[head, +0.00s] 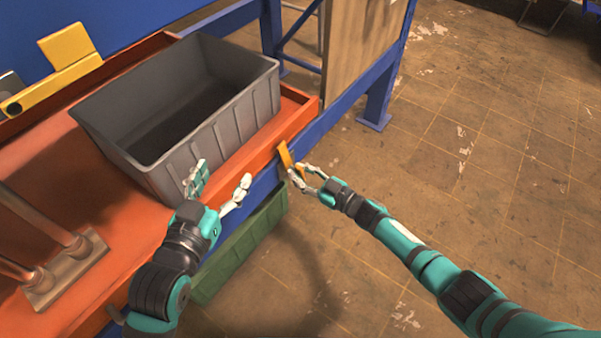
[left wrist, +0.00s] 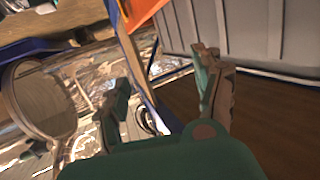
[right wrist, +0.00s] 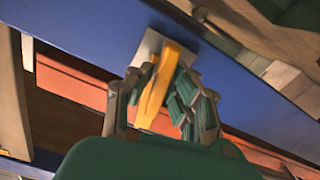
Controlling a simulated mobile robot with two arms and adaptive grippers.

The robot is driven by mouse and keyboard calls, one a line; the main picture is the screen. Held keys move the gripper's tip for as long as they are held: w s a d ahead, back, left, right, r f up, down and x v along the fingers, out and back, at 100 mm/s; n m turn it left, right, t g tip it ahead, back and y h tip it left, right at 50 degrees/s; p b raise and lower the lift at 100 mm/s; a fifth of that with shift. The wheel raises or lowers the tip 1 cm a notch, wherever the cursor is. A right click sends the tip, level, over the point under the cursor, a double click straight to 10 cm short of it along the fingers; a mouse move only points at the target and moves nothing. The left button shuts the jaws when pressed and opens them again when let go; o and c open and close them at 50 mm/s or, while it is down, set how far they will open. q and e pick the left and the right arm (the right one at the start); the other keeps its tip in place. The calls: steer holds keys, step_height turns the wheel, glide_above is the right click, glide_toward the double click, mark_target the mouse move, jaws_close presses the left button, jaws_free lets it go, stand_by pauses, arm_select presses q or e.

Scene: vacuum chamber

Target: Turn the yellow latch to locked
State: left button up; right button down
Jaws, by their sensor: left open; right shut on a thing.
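The yellow latch (head: 285,154) sits on the blue side rail below the orange tray's edge, near its right corner. It also shows in the right wrist view (right wrist: 157,88), on a pale plate against the blue rail. My right gripper (head: 300,177) is closed around the latch, with its fingers on both sides. My left gripper (head: 218,186) is open and empty over the orange edge, beside the grey bin. In the left wrist view its two fingers (left wrist: 165,95) are spread apart with nothing between them.
A grey bin (head: 160,165) stands on the orange tray (head: 40,150). A metal bracket with rods (head: 70,265) stands at the lower left, and a yellow part (head: 65,50) lies at the back left. A green crate (head: 245,245) sits below the rail. The floor to the right is clear.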

arm_select(q)
steer(key=shift+s+a+f+g+y+p, duration=0.2)
steer(key=shift+s+f+g, duration=0.1)
steer(key=shift+f+g, duration=0.4)
steer(key=shift+s+a+f+g+y+p, duration=0.1)
steer(key=shift+s+a+f+g, duration=0.25)
steer(key=shift+f, duration=0.55)
arm_select(e)
steer(key=shift+s+f+m, duration=0.1)
steer(key=shift+f+m, duration=0.05)
steer(key=shift+m, duration=1.15)
arm_select(q)
steer(key=shift+w+d, duration=0.1)
steer(key=shift+d, duration=0.05)
arm_select(e)
steer(key=c, duration=1.2)
jaws_free()
steer(key=shift+f, duration=0.1)
steer(key=shift+c, duration=0.2)
steer(key=shift+r, duration=0.2)
steer(key=shift+s+d, duration=0.1)
steer(key=shift+d, duration=0.1)
steer(key=v, duration=1.1)
steer(key=shift+s+d, duration=0.2)
